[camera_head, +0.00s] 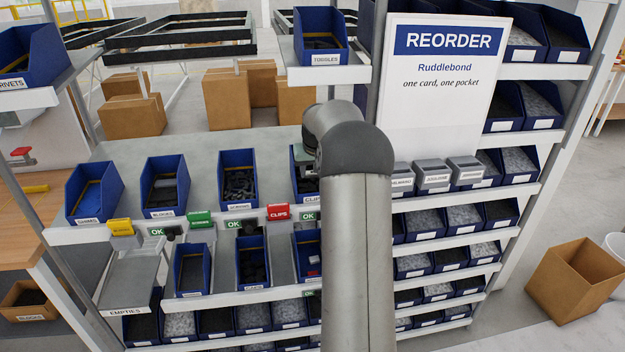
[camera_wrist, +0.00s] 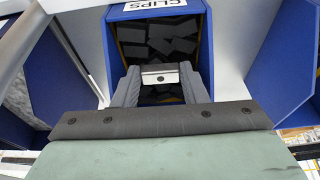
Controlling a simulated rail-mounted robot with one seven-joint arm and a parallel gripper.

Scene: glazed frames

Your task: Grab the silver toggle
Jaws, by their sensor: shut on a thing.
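In the wrist view my gripper (camera_wrist: 160,71) has its two grey fingers closed on a small silver piece with a dark dot, which looks like the silver toggle (camera_wrist: 159,78). The piece sits between the fingertips, over a blue bin labelled CLIPS (camera_wrist: 205,52) that holds dark blocks. I cannot tell whether the piece touches the bin's contents. A blue bin labelled TOGGLES (camera_head: 322,58) stands on the upper shelf, with dark contents.
Blue bins stand in rows on the white shelves, including a blocks bin (camera_head: 166,187). A red clip card (camera_head: 278,212) and a green card (camera_head: 199,219) sit on the shelf edge. A REORDER sign (camera_head: 440,110) stands to the right of my arm. A cardboard box (camera_head: 570,285) is on the floor.

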